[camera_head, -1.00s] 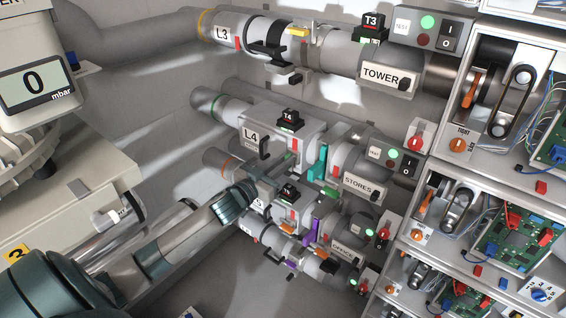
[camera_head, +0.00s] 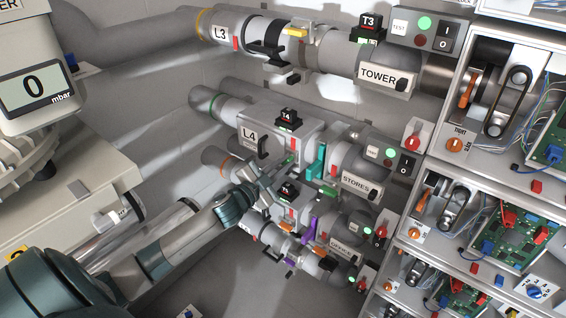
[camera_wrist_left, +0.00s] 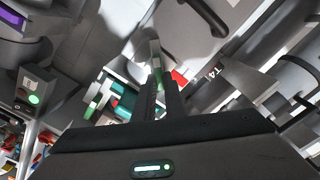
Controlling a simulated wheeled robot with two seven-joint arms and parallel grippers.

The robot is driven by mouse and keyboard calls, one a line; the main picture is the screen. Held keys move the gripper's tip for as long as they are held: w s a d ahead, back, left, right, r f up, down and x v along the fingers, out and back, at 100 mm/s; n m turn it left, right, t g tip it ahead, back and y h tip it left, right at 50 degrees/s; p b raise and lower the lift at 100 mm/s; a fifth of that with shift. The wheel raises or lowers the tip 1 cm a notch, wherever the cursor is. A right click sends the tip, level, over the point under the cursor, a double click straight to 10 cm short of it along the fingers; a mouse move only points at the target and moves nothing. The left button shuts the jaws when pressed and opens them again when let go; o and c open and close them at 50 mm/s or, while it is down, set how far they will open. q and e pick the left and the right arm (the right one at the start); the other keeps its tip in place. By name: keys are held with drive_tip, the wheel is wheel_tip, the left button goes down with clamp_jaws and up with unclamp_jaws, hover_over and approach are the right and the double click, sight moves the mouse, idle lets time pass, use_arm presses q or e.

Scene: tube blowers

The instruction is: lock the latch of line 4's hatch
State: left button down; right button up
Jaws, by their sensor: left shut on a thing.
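Line 4's pipe in the head view carries the L4 plate (camera_head: 249,134), a black hatch handle (camera_head: 263,148) and a grey hatch body (camera_head: 300,128) under the black T4 tag (camera_head: 289,118). My left gripper (camera_head: 284,169) is at the lower front edge of this hatch. In the left wrist view its two dark fingers (camera_wrist_left: 161,98) are shut on a slim grey latch lever with a green part (camera_wrist_left: 156,62). A red mark (camera_wrist_left: 180,77) and the T4 tag (camera_wrist_left: 214,72) are just right of it. The fingers partly hide the lever. My right gripper is out of view.
A teal clamp lever (camera_head: 316,165) and the STORES plate (camera_head: 361,184) are right of the hatch. Line 3's pipe (camera_head: 340,57) runs above. More pipes with a purple lever (camera_head: 309,229) lie close below. Open electronics cabinets (camera_head: 420,165) stand at the right.

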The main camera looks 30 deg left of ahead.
use_arm(q)
drive_tip(key=shift+d+f+m, duration=0.1)
drive_tip(key=shift+f+m, duration=0.05)
drive_tip(key=shift+m, duration=1.4)
drive_tip(key=shift+d+f+m, duration=0.1)
drive_tip(key=shift+f+m, duration=0.1)
drive_tip(key=shift+m, duration=1.4)
drive_tip(key=shift+d+f+m, duration=0.1)
drive_tip(key=shift+f+m, duration=0.05)
drive_tip(key=shift+m, duration=1.4)
drive_tip(key=c, duration=1.8)
unclamp_jaws()
drive_tip(key=shift+s, duration=0.1)
